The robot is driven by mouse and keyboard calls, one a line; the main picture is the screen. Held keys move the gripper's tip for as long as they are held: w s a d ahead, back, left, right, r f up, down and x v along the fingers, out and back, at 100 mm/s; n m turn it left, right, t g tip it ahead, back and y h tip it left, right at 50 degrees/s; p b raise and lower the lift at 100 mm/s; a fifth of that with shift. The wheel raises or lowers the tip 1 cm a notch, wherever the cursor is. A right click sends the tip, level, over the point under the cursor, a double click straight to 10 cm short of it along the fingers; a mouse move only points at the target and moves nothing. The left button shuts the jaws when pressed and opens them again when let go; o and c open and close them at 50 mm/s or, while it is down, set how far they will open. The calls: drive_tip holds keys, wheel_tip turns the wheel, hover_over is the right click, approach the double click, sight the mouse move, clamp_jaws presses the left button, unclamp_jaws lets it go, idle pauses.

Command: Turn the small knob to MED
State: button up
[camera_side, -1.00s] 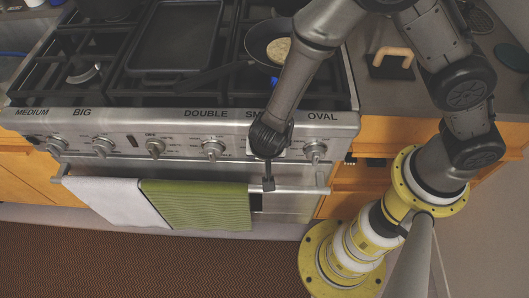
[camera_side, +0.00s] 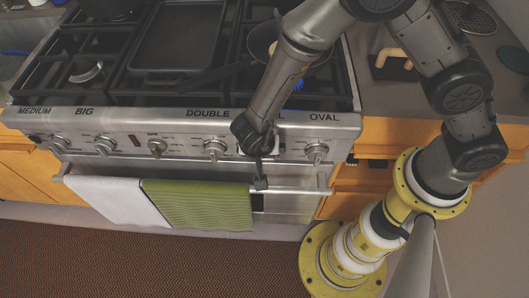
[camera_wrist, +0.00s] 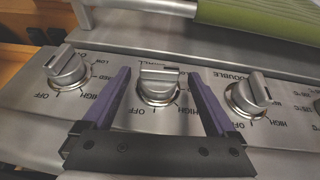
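The small knob (camera_wrist: 158,87) is a silver burner knob in the middle of the wrist view, with OFF and HIGH marked around it. My gripper (camera_wrist: 159,74) is open, with one purple finger on each side of the knob. I see gaps between the fingers and the knob, so they look apart. In the side view my gripper (camera_side: 260,182) is in front of the stove panel and hides the small knob and part of its label. A blue flame (camera_side: 298,85) shows on the burner beside my arm. I cannot read the knob's exact setting.
The oval knob (camera_side: 316,152) and the double knob (camera_side: 214,149) flank the small knob closely. A handle bar (camera_side: 300,190) runs below, with a white towel (camera_side: 105,198) and a green towel (camera_side: 197,205). A pan (camera_side: 262,42) on the stove is partly behind my arm.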

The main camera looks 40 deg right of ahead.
drive_tip(key=v, duration=1.3)
drive_tip(key=shift+a+r, duration=0.15)
drive_tip(key=shift+r, duration=0.2)
